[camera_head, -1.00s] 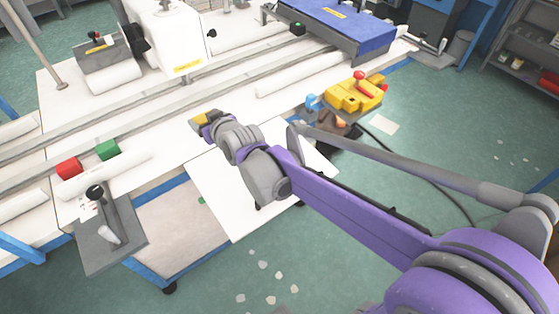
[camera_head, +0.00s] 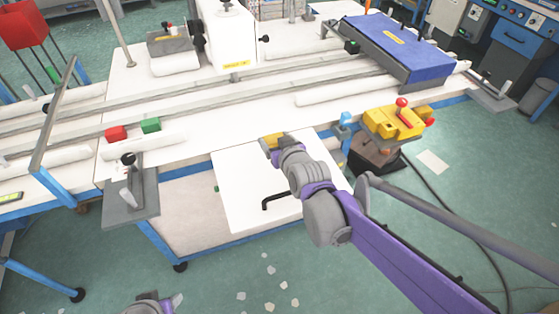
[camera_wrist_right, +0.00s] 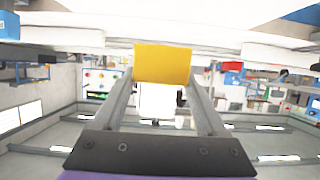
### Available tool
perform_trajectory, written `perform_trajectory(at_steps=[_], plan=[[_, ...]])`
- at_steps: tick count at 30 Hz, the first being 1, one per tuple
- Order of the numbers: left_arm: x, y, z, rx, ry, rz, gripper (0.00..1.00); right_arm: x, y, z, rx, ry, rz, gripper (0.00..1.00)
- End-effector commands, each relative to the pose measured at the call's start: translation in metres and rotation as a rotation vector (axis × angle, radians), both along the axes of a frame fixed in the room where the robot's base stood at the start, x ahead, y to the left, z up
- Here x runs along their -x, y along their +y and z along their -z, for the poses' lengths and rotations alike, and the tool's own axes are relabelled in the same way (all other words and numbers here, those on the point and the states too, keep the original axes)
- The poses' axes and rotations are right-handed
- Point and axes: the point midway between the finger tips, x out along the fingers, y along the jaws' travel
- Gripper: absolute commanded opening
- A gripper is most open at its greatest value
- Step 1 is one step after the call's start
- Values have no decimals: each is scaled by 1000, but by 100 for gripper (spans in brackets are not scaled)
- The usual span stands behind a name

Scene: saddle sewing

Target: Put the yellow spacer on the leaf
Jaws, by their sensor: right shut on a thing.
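The yellow spacer (camera_head: 270,142) is a small block at the tip of my right arm. My right gripper (camera_wrist_right: 162,80) is shut on it; in the right wrist view the spacer (camera_wrist_right: 162,62) sits between the two fingertips. The leaf (camera_head: 240,185) is a white panel at the front edge of the long table, with a dark handle-like bracket on it. In the head view the spacer shows over the leaf's back edge; its height above is hard to tell. A grey and purple part of mine, probably the left gripper (camera_head: 150,304), is cut off at the bottom edge.
A red block (camera_head: 116,133) and a green block (camera_head: 150,125) lie on the table (camera_head: 200,138) to the left. A yellow fixture with a red knob (camera_head: 393,122) and a blue part (camera_head: 345,119) stand right of the leaf. A grey lever box (camera_head: 131,200) juts out at front left.

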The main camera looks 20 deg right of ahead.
Motion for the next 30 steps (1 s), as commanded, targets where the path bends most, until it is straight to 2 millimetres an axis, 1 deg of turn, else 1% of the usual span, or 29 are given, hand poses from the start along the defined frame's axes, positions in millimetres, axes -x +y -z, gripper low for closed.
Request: perform_trajectory(at_steps=[1, 3, 7, 12, 15, 23, 27, 28, 30], plan=[[0, 0, 4, 0, 1, 0, 50, 0, 0, 11, 0, 0, 0, 15], [1, 0, 5, 0, 2, 0, 50, 0, 0, 20, 0, 0, 0, 15], [1, 0, 7, 0, 2, 0, 50, -1, 0, 31, 0, 0, 0, 15], [2, 0, 14, 0, 4, 0, 50, 0, 0, 57, 0, 0, 1, 15], [2, 0, 16, 0, 5, 0, 50, 0, 0, 66, -1, 0, 1, 15], [2, 0, 15, 0, 5, 0, 50, 0, 0, 67, -1, 0, 1, 15], [2, 0, 18, 0, 6, 0, 50, 0, 0, 71, 0, 0, 1, 15], [2, 0, 19, 0, 6, 0, 50, 0, 0, 72, -1, 0, 1, 76], [2, 0, 18, 0, 6, 0, 50, 0, 0, 71, 0, 0, 0, 89]])
